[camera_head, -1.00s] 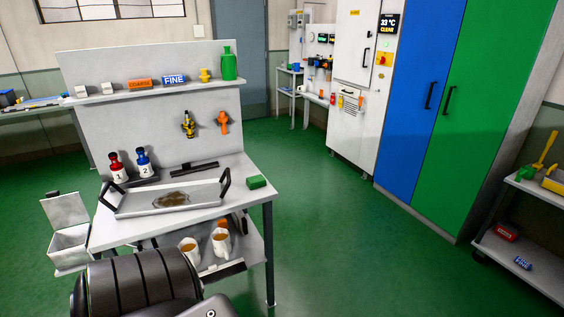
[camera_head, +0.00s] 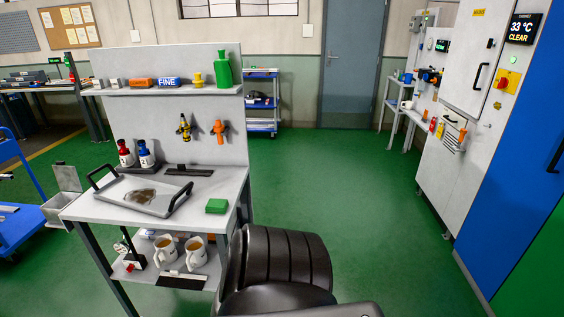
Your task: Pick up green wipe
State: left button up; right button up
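A small green block-like pad (camera_head: 217,206), which looks like the green wipe, lies flat at the front right corner of the light grey workbench (camera_head: 215,185). It lies to the right of a metal tray (camera_head: 117,203) with black handles and a brown dirty patch in it. Neither of my grippers is in view, and nothing is touching the green pad.
Two mugs (camera_head: 196,252) stand on the bench's lower shelf. Red-capped and blue-capped bottles (camera_head: 146,155) stand behind the tray. Green floor (camera_head: 350,190) is open to the right, up to the cabinets.

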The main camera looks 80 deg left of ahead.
aim_at(219, 206)
jog(key=u, duration=0.05)
jog(key=i, duration=0.35)
jog(key=u, duration=4.45)
